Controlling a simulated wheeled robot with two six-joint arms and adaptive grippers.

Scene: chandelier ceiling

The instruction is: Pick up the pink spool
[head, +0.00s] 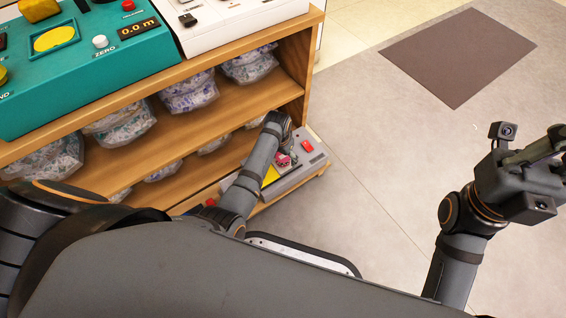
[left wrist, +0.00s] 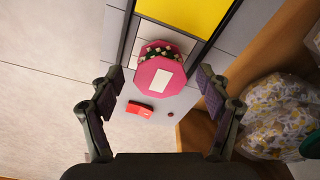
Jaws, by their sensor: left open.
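The pink spool (left wrist: 158,98) has a flat, many-sided pink end with a white square on it, and a dark and pale patterned band behind that. In the left wrist view it stands on a grey panel (left wrist: 182,103), between and a little beyond my left gripper's (left wrist: 160,82) open fingers, with a gap on each side. In the head view the spool (head: 283,160) is small and partly hidden by my left gripper (head: 287,150). My right gripper (head: 552,145) is at the right edge, far from the spool; its fingers are not clear.
The grey panel has a red block (left wrist: 140,108) and a yellow area (left wrist: 200,14) near the spool. A wooden shelf unit (head: 230,105) with bagged goods stands close by. A teal console (head: 90,65) and a white console (head: 240,18) are on top. Open floor (head: 400,160) lies to the right.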

